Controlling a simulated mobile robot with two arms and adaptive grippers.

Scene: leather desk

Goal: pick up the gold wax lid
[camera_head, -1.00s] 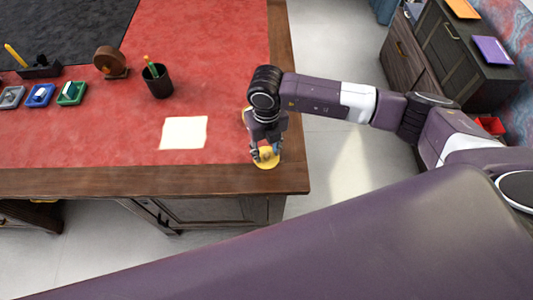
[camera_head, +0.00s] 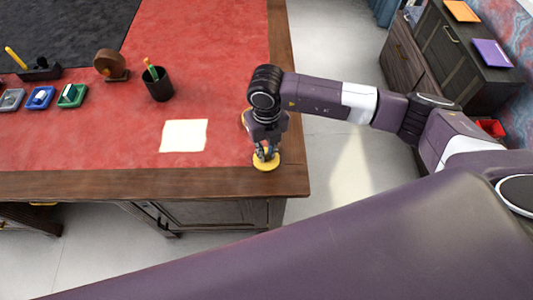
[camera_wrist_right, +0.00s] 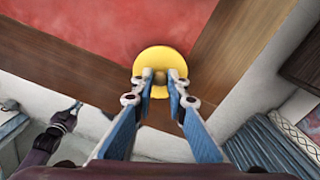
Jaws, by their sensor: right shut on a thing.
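The gold wax lid (camera_head: 265,164) is a round yellow disc at the front right corner of the desk, under my right gripper (camera_head: 264,154). In the right wrist view the lid (camera_wrist_right: 160,62) shows a small brown knob in its middle, and the tips of my right gripper (camera_wrist_right: 161,79) are on either side of this knob, shut on it. The lid looks flat on or just above the wooden edge; I cannot tell which.
A white paper sheet (camera_head: 184,135) lies left of the lid on the red leather desk top (camera_head: 110,130). Farther off stand a black pen cup (camera_head: 158,86), a wooden tape-like holder (camera_head: 110,65) and small coloured trays (camera_head: 72,95). The desk's wooden edge (camera_head: 180,182) is close to the lid.

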